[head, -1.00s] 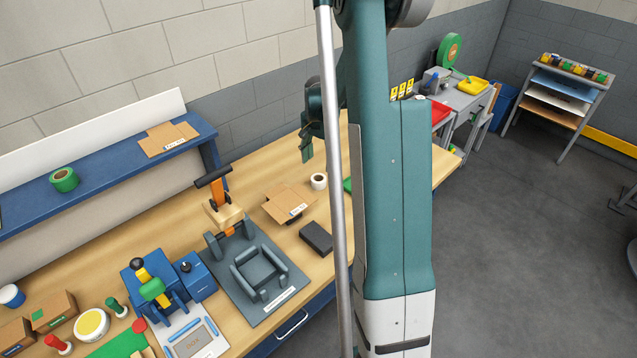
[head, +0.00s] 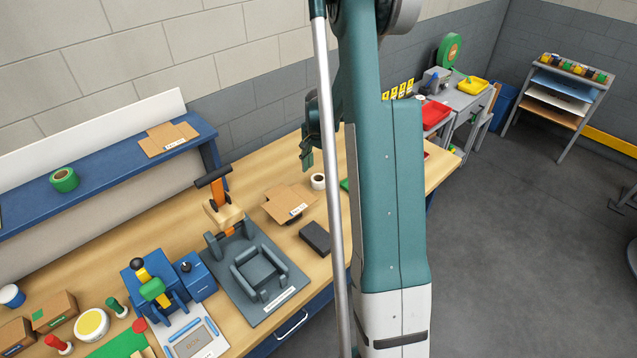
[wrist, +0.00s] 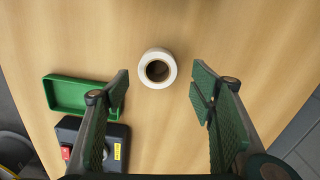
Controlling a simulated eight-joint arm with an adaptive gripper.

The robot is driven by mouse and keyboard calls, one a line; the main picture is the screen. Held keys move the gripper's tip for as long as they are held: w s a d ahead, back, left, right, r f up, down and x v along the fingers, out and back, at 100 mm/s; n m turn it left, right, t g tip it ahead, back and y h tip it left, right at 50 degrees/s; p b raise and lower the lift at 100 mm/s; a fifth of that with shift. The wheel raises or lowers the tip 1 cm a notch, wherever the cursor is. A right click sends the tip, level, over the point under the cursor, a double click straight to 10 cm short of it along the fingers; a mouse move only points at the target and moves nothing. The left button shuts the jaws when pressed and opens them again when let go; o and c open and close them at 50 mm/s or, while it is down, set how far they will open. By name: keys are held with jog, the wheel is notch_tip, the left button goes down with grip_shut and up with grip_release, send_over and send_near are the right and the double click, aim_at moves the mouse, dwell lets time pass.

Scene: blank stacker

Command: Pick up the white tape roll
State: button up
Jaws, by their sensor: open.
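The white tape roll (head: 318,181) lies flat on the wooden workbench, just right of a flattened cardboard box in the head view. In the wrist view the white tape roll (wrist: 157,69) sits ahead of the fingertips, roughly centred across the gap, with its brown core facing up. My gripper (wrist: 160,92) is open and empty, with its two green-padded fingers spread wide on either side. In the head view my gripper (head: 306,155) hangs above the bench near the roll, partly hidden by my arm. The two are apart.
A green tray (wrist: 78,95) and a dark box with a red switch (wrist: 66,152) lie left of the roll in the wrist view. The cardboard (head: 288,202) and a black block (head: 315,237) are near it in the head view. Bare wood surrounds the roll.

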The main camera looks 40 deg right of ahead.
aim_at(319, 179)
jog(key=shift+f, duration=0.15)
jog(key=shift+s+a+f, duration=0.1)
jog(key=shift+f, duration=1.15)
jog(key=shift+s+f, duration=0.1)
jog(key=shift+f, duration=1.15)
jog(key=c, duration=0.9)
